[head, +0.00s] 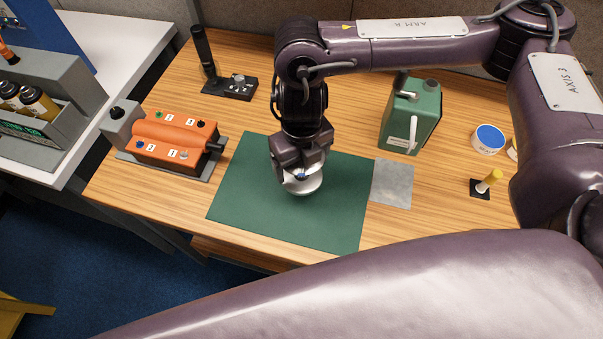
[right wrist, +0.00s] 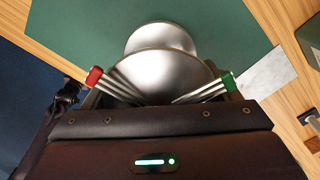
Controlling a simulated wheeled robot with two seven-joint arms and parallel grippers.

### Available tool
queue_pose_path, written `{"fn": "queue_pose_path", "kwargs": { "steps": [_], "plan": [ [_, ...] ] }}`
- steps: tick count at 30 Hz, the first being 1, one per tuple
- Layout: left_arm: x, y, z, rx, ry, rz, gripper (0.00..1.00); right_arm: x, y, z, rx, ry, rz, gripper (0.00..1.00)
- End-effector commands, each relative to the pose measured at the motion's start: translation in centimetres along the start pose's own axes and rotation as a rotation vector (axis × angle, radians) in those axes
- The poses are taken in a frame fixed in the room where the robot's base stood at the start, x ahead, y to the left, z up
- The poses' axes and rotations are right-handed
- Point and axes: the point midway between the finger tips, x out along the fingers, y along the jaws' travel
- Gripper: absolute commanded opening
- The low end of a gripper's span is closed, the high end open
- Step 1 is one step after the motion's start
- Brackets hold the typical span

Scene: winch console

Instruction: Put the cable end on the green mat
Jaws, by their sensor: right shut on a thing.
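The green mat (head: 245,200) lies flat on the wooden table, and it also shows in the right wrist view (right wrist: 80,30). My right gripper (head: 302,172) points down over the middle of the mat. In the right wrist view its red-tipped and green-tipped fingers (right wrist: 160,82) are shut on a shiny silver metal piece (right wrist: 160,65) with a wide rounded body and a smaller round end. In the head view this silver piece (head: 305,186) shows below the fingers. I cannot tell whether it touches the mat. I make out no separate cable end. My left gripper is not in view.
An orange button console (head: 172,140) stands left of the mat. A black joystick base (head: 232,87) is behind it. A grey plate (head: 392,184) adjoins the mat's right side. A green can (head: 411,117), a blue-topped tub (head: 488,138) and a yellow peg (head: 489,181) stand to the right.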

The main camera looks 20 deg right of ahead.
Motion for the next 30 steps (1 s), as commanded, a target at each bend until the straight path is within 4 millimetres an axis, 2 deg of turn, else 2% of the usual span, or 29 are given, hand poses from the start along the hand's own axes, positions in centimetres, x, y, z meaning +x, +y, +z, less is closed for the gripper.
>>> {"fn": "queue_pose_path", "kwargs": {
  "steps": [2, 5, 8, 15, 28, 29, 30],
  "plan": [
    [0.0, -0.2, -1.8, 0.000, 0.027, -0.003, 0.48, 1.3, 0.1, -0.1, 0.001, 0.003, 0.002, 0.49],
    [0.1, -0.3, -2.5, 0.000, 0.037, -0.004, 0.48, 2.1, 0.1, 0.0, -0.001, 0.001, 0.002, 0.49],
    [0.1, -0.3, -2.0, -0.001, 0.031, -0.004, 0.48, 2.7, 0.0, 0.0, -0.001, 0.000, 0.001, 0.49],
    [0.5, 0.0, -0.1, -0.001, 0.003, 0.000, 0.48, 5.6, 0.1, 0.0, 0.000, 0.002, 0.003, 0.49],
    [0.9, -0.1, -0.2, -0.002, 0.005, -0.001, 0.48, 6.3, 0.0, 0.0, -0.001, -0.001, 0.001, 0.49],
    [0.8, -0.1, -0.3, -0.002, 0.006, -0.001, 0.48, 6.2, 0.0, 0.0, -0.001, -0.001, 0.000, 0.86],
    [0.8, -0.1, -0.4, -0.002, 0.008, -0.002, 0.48, 6.2, 0.0, 0.0, -0.001, 0.000, 0.000, 0.91]
  ]
}}
